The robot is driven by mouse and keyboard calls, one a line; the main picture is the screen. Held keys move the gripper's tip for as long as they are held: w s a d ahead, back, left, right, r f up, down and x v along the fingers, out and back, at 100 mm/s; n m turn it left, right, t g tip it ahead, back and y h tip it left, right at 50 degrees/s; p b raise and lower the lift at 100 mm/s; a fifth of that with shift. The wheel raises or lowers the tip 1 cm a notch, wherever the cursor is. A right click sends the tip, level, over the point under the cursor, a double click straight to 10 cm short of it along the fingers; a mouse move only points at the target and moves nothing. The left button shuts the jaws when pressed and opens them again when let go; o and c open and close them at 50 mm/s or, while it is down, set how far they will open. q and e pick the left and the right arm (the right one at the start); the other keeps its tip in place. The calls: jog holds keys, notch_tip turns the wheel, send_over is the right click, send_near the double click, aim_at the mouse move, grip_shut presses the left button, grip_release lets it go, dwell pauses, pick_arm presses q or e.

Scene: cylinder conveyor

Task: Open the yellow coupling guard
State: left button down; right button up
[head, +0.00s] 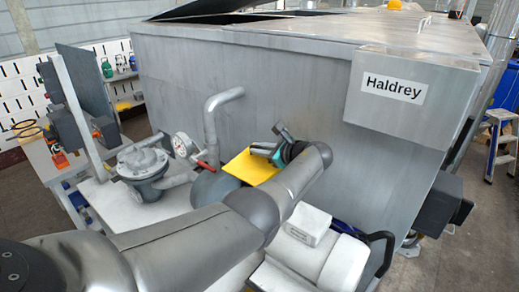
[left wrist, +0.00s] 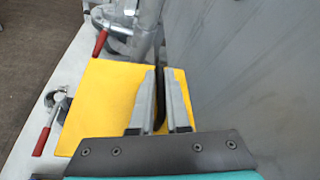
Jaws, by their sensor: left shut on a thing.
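The yellow coupling guard (head: 250,169) shows in the head view as a flat yellow panel beside the grey tank wall. It also shows in the left wrist view (left wrist: 103,105), with yellow on both sides of my fingers. My left gripper (head: 263,151) is at the guard's right side, partly hidden behind my own arm. In the left wrist view its two fingers (left wrist: 158,78) lie over the guard, close together with a dark strip between them. My right gripper is not in view.
A large grey tank (head: 280,85) labelled Haldrey stands close behind the guard. A pump with a pipe (head: 143,165), a gauge (head: 182,145) and a red-handled valve (head: 206,166) stand to the left. A white motor housing (head: 318,255) is in front.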

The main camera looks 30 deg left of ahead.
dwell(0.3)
pick_arm(q)
jog(key=c, duration=0.9)
grip_release()
jog(key=shift+d+r, duration=0.1)
jog(key=shift+d, duration=0.1)
jog(key=p+v, duration=0.1)
jog(key=v, duration=0.4)
jog(key=shift+p, duration=0.3)
jog(key=v, duration=0.9)
jog(key=shift+s+d+r, duration=0.15)
jog(key=shift+d, duration=0.15)
